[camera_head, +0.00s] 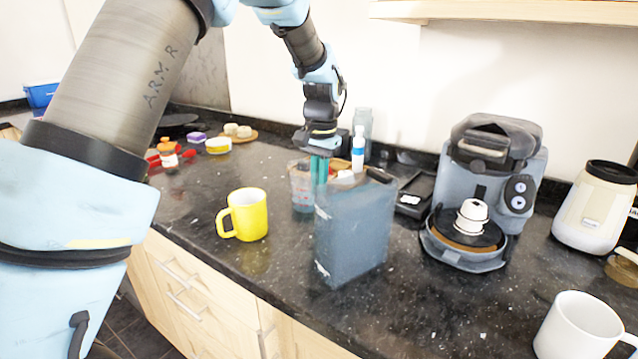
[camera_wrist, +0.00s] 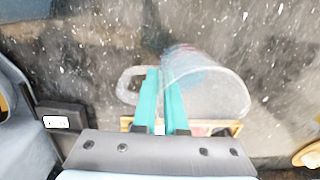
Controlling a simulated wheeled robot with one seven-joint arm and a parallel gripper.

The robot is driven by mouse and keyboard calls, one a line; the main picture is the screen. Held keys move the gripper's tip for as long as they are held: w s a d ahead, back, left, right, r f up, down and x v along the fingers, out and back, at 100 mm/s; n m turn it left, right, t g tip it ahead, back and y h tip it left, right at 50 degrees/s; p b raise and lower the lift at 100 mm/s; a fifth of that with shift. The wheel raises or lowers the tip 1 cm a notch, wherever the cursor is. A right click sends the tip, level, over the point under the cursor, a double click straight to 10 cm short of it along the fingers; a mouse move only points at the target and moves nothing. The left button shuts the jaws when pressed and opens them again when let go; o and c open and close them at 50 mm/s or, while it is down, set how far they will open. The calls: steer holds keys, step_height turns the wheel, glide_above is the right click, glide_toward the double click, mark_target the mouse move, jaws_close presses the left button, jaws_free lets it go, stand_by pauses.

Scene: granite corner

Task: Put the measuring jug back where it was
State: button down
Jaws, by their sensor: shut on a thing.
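The measuring jug (camera_head: 302,188) is clear with red markings. In the head view it is behind the blue-grey bin, which hides part of it. The jug also shows in the wrist view (camera_wrist: 212,88), with its handle on the left and its wide rim at the lower right. My gripper (camera_head: 319,170) has teal fingers, shut on the jug's wall at the handle side. The fingers also show in the wrist view (camera_wrist: 160,98). I cannot tell whether the jug's base touches the counter.
The blue-grey bin (camera_head: 352,238) stands in front of the jug. A yellow mug (camera_head: 250,215) is to the left. A coffee machine (camera_head: 490,180) and a white mug (camera_head: 578,328) are to the right. A white bottle (camera_head: 358,150) stands behind. The dark counter (camera_head: 200,205) is clear left of the yellow mug.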

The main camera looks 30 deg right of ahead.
steer(key=c, duration=1.4)
jaws_free()
steer(key=shift+f, duration=0.15)
steer(key=o, duration=0.4)
step_height(320, 180, up, 12)
steer(key=shift+s+d+r+b, duration=0.15)
steer(key=shift+r+b, duration=0.05)
steer(key=shift+b, duration=0.7)
